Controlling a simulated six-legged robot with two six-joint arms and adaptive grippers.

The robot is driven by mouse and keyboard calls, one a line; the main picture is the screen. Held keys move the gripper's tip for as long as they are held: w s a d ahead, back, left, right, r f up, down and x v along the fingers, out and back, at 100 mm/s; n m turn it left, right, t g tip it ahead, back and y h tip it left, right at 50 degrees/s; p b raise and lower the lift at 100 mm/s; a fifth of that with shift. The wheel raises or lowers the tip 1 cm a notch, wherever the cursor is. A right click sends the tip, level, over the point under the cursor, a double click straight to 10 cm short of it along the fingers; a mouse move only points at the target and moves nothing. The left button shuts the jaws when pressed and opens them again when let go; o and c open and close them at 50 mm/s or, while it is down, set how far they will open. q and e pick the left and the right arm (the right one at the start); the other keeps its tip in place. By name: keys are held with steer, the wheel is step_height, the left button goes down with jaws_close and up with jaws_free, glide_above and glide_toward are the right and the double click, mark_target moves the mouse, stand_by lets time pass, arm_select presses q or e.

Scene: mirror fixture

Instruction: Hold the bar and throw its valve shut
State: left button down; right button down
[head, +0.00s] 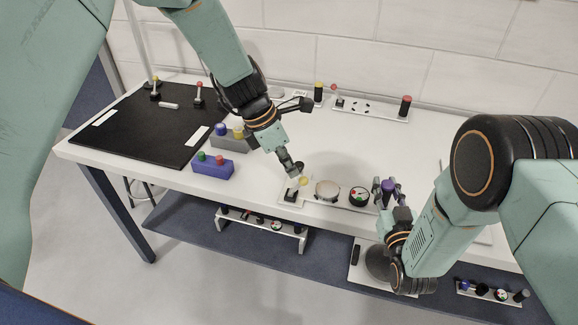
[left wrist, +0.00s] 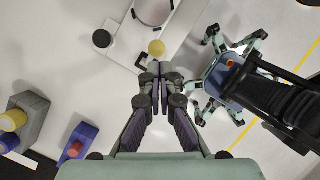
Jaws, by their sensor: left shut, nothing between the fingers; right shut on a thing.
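A pale fixture (head: 314,204) lies along the table's front edge. On it are a yellow knob (head: 303,181) beside a small black block (head: 291,195), a round mirror (head: 327,190) and a dial (head: 359,194). A purple-topped upright bar (head: 388,186) stands at its right end. My right gripper (head: 387,193) is shut on this bar, its fingers on either side. My left gripper (head: 295,178) is shut and empty, close to the yellow knob. In the left wrist view its closed tips (left wrist: 160,68) are just below the yellow knob (left wrist: 156,48); I cannot tell whether they touch.
A blue block (head: 213,170) and a grey block (head: 229,144) with coloured caps stand left of the fixture. A black mat (head: 140,125) covers the table's left. Another fixture (head: 372,111) stands at the back. White table (head: 345,150) is clear behind the front fixture.

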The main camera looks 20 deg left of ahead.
arm_select(q)
steer(key=s+d+r, duration=0.1)
steer(key=r, duration=0.4)
steer(key=s+d+r, duration=0.1)
steer(key=s+r, duration=0.1)
steer(key=r, duration=0.3)
steer(key=shift+s+d+r, duration=0.3)
steer(key=shift+d+r, duration=0.1)
steer(key=shift+w, duration=0.1)
